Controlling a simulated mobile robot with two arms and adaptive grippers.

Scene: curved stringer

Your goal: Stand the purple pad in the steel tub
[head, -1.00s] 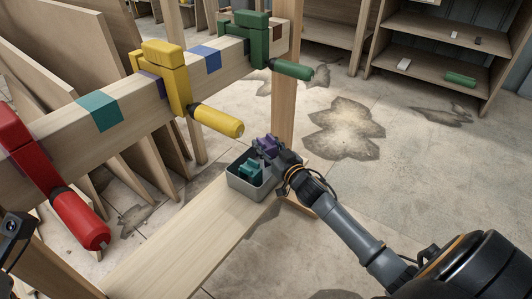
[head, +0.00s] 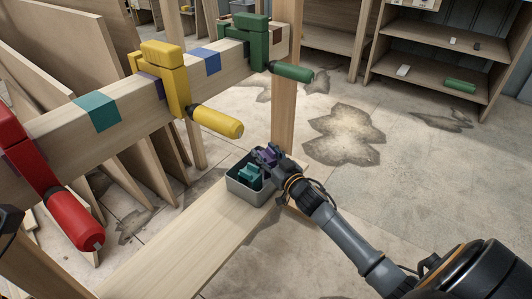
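The grey steel tub (head: 246,194) stands on the pale plank at the middle of the head view. A teal pad (head: 250,175) is inside it, on the left. The purple pad (head: 268,157) is low at the tub's right part, partly hidden by my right gripper (head: 268,153). My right gripper is at the purple pad, over the tub's far right side. The fingers are too small and overlapped to tell if they still grip it. The pad's lower edge and its contact with the tub floor are hidden. My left gripper does not show; only a dark part is at the left edge.
A wooden beam with red (head: 78,220), yellow (head: 215,120) and green (head: 290,72) clamps runs above and left of the tub. An upright post (head: 284,110) stands just behind the tub. Shelves (head: 430,60) are at the back right. The floor to the right is open.

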